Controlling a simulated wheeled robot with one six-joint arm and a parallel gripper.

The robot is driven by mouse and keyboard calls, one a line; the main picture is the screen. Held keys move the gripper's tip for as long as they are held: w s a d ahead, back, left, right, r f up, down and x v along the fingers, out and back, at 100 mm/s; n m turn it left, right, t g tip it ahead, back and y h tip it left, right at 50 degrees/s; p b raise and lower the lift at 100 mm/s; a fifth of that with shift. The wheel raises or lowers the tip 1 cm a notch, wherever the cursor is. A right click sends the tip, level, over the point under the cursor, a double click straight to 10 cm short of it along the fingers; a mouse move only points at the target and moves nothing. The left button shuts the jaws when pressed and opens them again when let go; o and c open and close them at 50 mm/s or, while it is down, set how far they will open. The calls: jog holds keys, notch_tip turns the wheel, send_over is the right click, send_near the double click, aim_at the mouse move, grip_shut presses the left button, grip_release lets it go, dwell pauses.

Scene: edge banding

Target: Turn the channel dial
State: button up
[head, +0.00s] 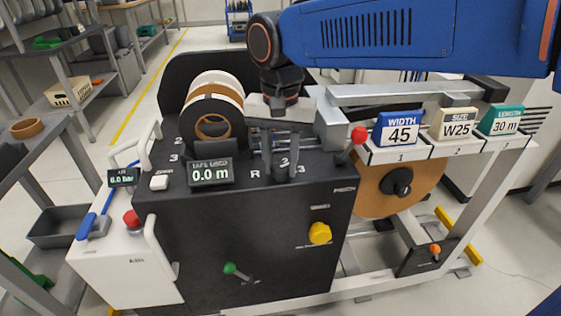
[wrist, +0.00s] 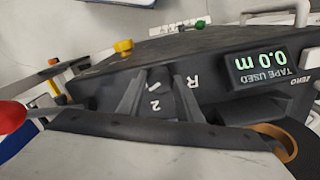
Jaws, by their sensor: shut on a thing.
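The channel dial (wrist: 157,86) is a small dark knob with a white mark, on the sloping top of the black machine. In the wrist view it sits between the two fingers of my gripper (wrist: 160,90), which is shut on it. A "2" shows near the dial and an "R" stands to the right of the fingers. In the head view my gripper (head: 281,168) points down at the panel, and its fingers largely hide the dial. I cannot tell which label the mark points to.
A display (head: 210,172) reading 0.0 m stands left of my gripper. A red-knobbed lever (head: 359,134) stands close on the right. A tape roll (head: 214,112) is behind left. WIDTH 45 (head: 398,128), SIZE W25 (head: 455,124) and 30 m (head: 502,121) signs stand further right.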

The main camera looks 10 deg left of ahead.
aim_at(281, 167)
dwell(0.4)
jog(key=o, duration=1)
jog(key=shift+o, duration=0.2)
notch_tip(281, 167, up, 17)
jog(key=shift+r, duration=0.2)
